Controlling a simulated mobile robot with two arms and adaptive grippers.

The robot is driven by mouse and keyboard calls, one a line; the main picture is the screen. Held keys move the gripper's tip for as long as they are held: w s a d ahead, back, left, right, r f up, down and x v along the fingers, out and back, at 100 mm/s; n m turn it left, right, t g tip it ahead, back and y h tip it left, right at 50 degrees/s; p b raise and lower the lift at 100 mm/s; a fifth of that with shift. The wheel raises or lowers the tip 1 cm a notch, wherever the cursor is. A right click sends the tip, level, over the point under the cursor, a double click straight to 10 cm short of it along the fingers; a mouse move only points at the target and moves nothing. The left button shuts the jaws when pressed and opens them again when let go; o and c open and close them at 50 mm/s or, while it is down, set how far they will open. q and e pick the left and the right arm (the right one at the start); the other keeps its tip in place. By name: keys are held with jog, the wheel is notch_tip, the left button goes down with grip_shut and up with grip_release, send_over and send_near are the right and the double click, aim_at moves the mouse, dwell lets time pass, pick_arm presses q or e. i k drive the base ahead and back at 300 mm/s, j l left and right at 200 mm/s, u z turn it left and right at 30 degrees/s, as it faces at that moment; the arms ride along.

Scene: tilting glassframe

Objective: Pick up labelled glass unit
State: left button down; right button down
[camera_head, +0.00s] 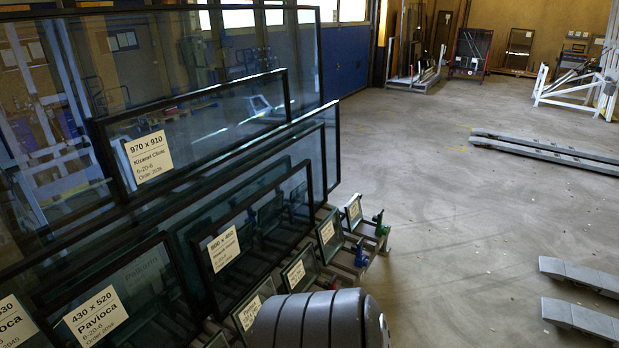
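Several labelled glass units lean in a rack on the left. A large one (215,118) carries a "970 x 910 Kizanel Clinic" label (149,157). In front of it stands a dark-framed "800 x 400" unit (265,232). A "430 x 520 Pavioca" unit (145,290) is at the lower left, with another Pavioca label (14,322) cut off at the corner. Small labelled panes (299,268) stand in a row along the rack's front. Neither gripper shows; a grey rounded part at the bottom centre seems to be my own arm.
Green (379,222) and blue (361,252) clamps stick out at the rack's end. Long grey rails (545,148) and grey blocks (585,318) lie on the floor at right. A white frame (580,90) stands behind. The middle floor is clear.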

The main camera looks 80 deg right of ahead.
aim_at(242, 316)
jog(key=z, duration=2.15)
